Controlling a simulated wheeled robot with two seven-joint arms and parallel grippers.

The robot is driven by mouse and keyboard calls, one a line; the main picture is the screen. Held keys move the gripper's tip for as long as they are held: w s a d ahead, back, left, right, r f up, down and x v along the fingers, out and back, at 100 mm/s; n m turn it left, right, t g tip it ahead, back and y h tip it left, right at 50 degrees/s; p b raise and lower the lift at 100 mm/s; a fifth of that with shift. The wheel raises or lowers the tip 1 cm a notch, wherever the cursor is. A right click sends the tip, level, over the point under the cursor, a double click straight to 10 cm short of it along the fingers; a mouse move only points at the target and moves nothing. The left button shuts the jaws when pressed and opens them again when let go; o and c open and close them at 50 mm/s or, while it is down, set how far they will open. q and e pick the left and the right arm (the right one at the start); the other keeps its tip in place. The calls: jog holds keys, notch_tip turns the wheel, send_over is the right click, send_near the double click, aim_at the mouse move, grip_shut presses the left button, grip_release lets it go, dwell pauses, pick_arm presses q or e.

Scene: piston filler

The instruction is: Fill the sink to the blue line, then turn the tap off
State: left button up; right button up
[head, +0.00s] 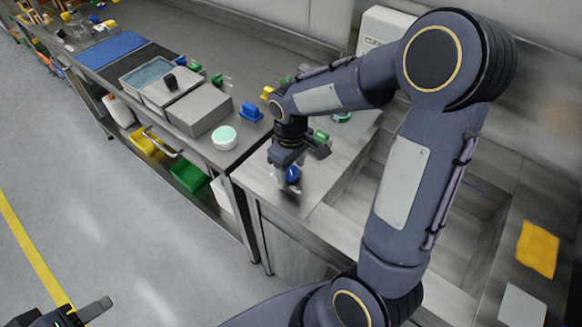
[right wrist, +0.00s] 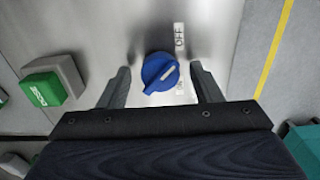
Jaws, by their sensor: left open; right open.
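In the head view the knob (head: 292,174) shows at my right gripper (head: 287,172). The steel sink (head: 345,213) is right of it, largely covered by my right arm; its water level cannot be told. My left gripper (head: 80,312) is open and empty over the floor.
A green button on a grey box (right wrist: 43,89) is left of the knob. A counter at left holds a grey box (head: 200,108), a tub of water (head: 147,74) and a round green-topped container (head: 224,137). A yellow cloth (head: 538,248) lies at far right.

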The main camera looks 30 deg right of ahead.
jog(key=shift+f, duration=0.25)
jog(key=shift+c, duration=0.3)
jog(key=c, duration=0.9)
jog(key=shift+c, duration=0.2)
